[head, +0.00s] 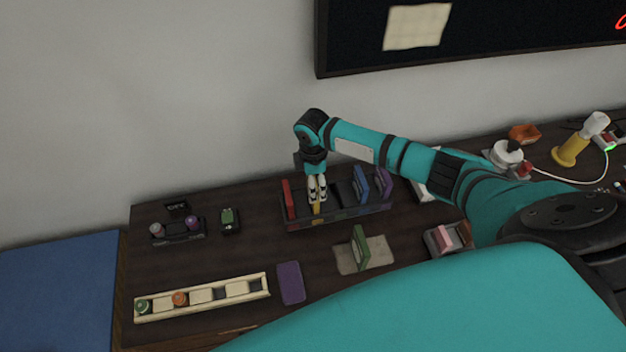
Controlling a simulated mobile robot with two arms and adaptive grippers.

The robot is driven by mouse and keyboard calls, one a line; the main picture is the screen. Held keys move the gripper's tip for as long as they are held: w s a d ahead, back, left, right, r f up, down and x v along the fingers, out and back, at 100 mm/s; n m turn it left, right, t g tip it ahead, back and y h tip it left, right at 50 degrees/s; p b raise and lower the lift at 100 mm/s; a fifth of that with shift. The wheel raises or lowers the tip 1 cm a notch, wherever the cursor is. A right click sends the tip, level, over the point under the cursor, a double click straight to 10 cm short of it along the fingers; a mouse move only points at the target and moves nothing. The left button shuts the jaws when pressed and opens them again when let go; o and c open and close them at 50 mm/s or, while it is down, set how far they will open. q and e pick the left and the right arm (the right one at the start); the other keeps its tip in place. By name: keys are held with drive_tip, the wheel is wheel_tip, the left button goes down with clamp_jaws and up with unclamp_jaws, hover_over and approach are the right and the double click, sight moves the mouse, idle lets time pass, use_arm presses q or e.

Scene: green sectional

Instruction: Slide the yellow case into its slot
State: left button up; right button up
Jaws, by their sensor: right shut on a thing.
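The yellow case (316,208) is upright in or just above a slot of the dark rack (347,214); I cannot tell how deep it sits. My right gripper (317,200) points down over the rack, shut on the yellow case and hiding its upper part. In the rack, a red case (288,198) stands to the left of it. A blue case (361,183) and a purple case (383,182) stand at the right end, with a dark gap between. My left gripper is not in view.
A green case (359,247) stands on a pale mat (378,255) in front of the rack. A purple pad (291,283) and a cream slotted strip (202,297) lie at front left. A small box with a pink item (444,237) stands at right.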

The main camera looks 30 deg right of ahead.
drive_tip(key=shift+f+b, duration=1.1)
drive_tip(key=shift+f, duration=0.65)
drive_tip(key=o, duration=1.4)
drive_tip(key=shift+r, duration=0.1)
wheel_tip(320, 180, up, 12)
drive_tip(key=shift+f, duration=0.1)
